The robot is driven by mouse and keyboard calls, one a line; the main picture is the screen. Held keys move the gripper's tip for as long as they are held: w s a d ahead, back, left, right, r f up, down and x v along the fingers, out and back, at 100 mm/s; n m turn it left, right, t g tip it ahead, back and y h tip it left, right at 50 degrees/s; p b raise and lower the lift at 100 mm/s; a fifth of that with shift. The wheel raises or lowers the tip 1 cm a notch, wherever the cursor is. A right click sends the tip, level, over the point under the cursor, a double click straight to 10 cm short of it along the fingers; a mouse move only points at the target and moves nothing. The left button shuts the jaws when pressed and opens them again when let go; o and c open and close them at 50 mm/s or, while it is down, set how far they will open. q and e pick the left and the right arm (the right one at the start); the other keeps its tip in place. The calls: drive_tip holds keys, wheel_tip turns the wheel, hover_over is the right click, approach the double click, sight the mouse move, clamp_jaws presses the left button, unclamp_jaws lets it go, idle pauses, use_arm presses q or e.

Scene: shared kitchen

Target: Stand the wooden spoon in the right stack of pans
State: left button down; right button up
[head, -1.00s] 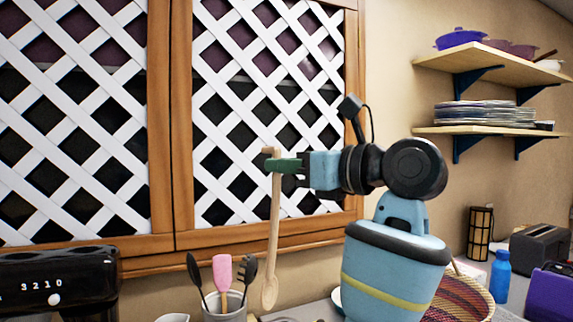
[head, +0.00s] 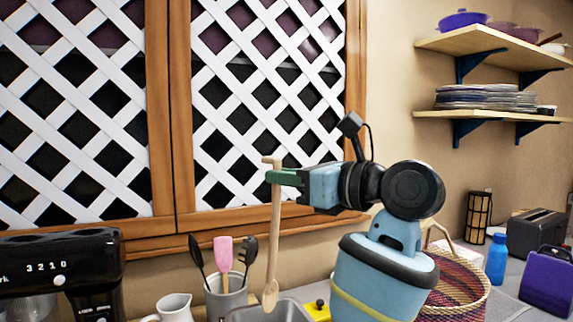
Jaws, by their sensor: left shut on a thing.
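My left gripper (head: 288,177) is shut on the wooden spoon (head: 273,230) near its upper end. The spoon hangs almost upright with its bowl down, over or in front of the edge of a metal sink. Pans stand on the upper wall shelf at the right: a purple one (head: 462,20) and mauve ones (head: 502,28) beside it. How these pans are stacked, and which are the right stack, I cannot tell. The spoon is far to the left of them. My right gripper is not in view.
A grey crock (head: 226,299) with several utensils stands just left of the spoon. A metal sink (head: 288,307) lies below. A woven basket (head: 468,290), blue bottle (head: 497,258) and toaster (head: 540,232) stand right. Plates (head: 485,97) fill the lower shelf.

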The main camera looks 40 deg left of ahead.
sight(277, 235)
use_arm(q)
drive_tip(key=shift+f+b, duration=1.45)
drive_tip(key=shift+f, duration=3.65)
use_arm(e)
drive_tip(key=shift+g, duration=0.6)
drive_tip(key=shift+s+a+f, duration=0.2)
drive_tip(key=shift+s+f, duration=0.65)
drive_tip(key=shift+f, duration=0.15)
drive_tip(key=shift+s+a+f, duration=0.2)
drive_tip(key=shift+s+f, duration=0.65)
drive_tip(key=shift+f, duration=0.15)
